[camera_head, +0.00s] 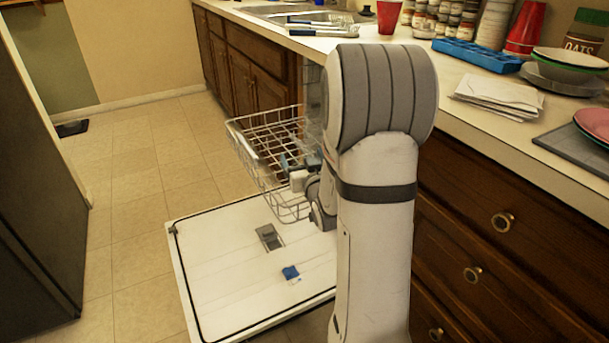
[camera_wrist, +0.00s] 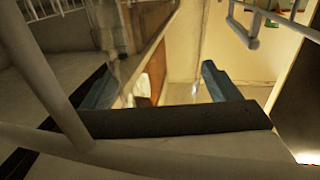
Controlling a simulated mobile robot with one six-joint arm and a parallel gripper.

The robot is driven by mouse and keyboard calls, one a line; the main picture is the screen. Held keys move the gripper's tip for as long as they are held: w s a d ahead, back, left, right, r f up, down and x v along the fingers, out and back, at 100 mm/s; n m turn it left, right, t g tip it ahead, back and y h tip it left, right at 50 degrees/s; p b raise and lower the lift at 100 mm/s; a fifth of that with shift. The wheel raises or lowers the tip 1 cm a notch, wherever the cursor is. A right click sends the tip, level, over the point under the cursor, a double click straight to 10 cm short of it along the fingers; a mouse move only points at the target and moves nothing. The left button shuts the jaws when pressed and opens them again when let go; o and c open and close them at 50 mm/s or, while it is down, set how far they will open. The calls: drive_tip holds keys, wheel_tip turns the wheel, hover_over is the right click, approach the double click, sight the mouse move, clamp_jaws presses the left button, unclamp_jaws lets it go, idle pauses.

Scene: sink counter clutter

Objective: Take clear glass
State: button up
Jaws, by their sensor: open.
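My gripper (camera_wrist: 158,88) is open in the wrist view, with its two blue-grey fingers set wide apart. In the head view my gripper (camera_head: 292,165) is at the white wire dishwasher rack (camera_head: 262,150), partly hidden behind my arm. A see-through, shiny surface shows beyond and between the fingers in the wrist view. I cannot tell whether it is the clear glass or part of the dishwasher. No clear glass can be made out for certain in either view.
The dishwasher door (camera_head: 225,275) lies open and low, with a small blue item (camera_head: 291,272) on it. The counter (camera_head: 480,95) holds a red cup (camera_head: 388,16), a blue tray (camera_head: 477,54), napkins (camera_head: 500,95) and stacked bowls (camera_head: 568,66).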

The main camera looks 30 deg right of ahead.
drive_tip(key=shift+c, duration=0.4)
drive_tip(key=c, duration=1.1)
drive_tip(key=shift+r, duration=0.1)
